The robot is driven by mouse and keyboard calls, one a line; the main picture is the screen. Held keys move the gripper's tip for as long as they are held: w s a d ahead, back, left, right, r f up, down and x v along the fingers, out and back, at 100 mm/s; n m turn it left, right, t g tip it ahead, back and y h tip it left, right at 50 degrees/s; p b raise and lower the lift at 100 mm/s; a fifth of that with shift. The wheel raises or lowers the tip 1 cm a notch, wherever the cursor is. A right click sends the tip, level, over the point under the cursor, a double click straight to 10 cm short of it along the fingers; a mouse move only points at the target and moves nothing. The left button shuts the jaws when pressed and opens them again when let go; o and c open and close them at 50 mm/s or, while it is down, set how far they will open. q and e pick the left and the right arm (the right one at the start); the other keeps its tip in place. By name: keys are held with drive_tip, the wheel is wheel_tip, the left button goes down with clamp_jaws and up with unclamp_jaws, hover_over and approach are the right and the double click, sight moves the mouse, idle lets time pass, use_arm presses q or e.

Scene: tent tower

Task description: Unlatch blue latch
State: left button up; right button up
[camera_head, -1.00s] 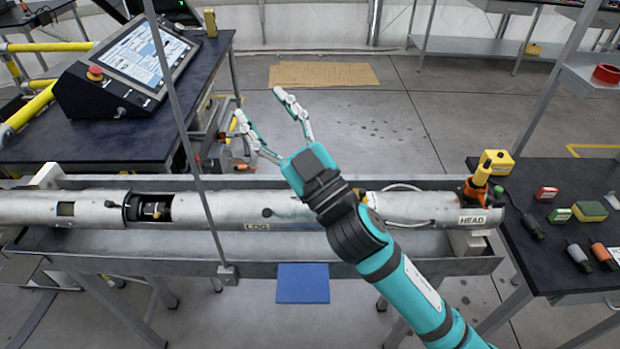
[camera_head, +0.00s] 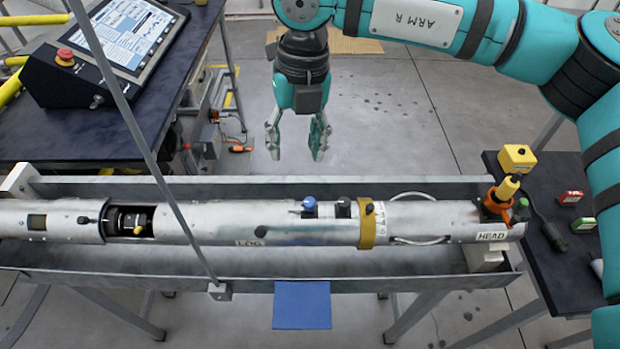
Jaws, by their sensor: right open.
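The blue latch (camera_head: 309,204) is a small blue knob on top of the long silver tube (camera_head: 285,225), which lies in a grey metal trough. A small black latch (camera_head: 343,207) sits just right of it, beside a gold collar (camera_head: 366,225) around the tube. My right gripper (camera_head: 295,150) points down with its fingers apart and nothing between them. In the picture it is above the blue latch and slightly left of it, clear of the tube. My left gripper is not in view.
A thin grey post (camera_head: 145,150) crosses in front of the tube. A yellow-and-orange tool (camera_head: 502,195) stands on the tube's HEAD end. A console (camera_head: 105,50) sits on the left table, and a dark table (camera_head: 550,245) stands at right. A blue pad (camera_head: 302,305) is below the trough.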

sight(310, 201)
drive_tip(key=shift+m+t+h, duration=0.3)
drive_tip(key=shift+h, duration=0.2)
drive_tip(key=f+p, duration=0.2)
drive_tip(key=f, duration=0.3)
drive_tip(key=d+f+p, duration=0.1)
drive_tip(key=f+p, duration=0.1)
drive_tip(key=f, duration=0.2)
drive_tip(key=w+d+f+p, duration=0.1)
drive_tip(key=f+p, duration=0.1)
drive_tip(key=f, duration=0.3)
drive_tip(key=shift+f, duration=0.3)
drive_tip(key=shift+w+f, duration=0.1)
drive_tip(key=shift+f, duration=0.7)
drive_tip(key=shift+c, duration=0.5)
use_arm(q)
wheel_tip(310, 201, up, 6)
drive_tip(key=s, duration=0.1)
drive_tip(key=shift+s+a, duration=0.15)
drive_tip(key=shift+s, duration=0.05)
use_arm(e)
clamp_jaws()
